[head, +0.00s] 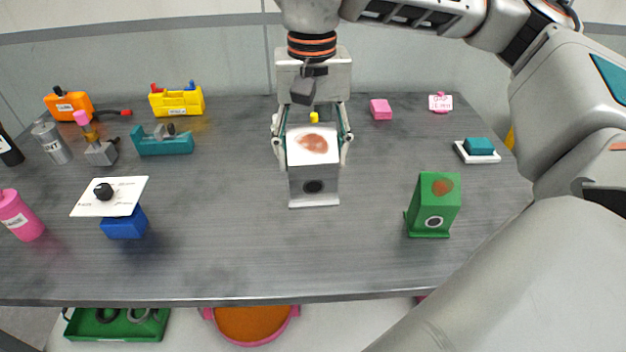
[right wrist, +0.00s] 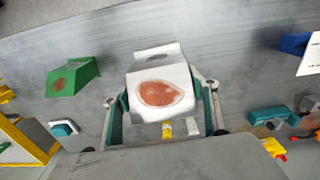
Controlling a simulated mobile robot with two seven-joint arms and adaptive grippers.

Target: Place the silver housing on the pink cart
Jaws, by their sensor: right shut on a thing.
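The silver housing (head: 314,185) is a light grey box with a dark round hole in its front, a base flange and a reddish-brown patch on its sloped top. It is upright at the middle of the table, and I cannot tell whether its base touches the tabletop. My right gripper (head: 312,150) is shut on it from behind, with one finger at each side. In the right wrist view the housing (right wrist: 160,92) sits between the fingers (right wrist: 163,112). I see no clear pink cart. My left gripper is not in view.
A similar green housing (head: 434,205) stands to the right on the grey table (head: 240,250). A blue block (head: 124,224) under a white plate is at the left. Tools line the back left. A pink-rimmed orange container (head: 250,325) and a green tray (head: 115,327) show below the front edge.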

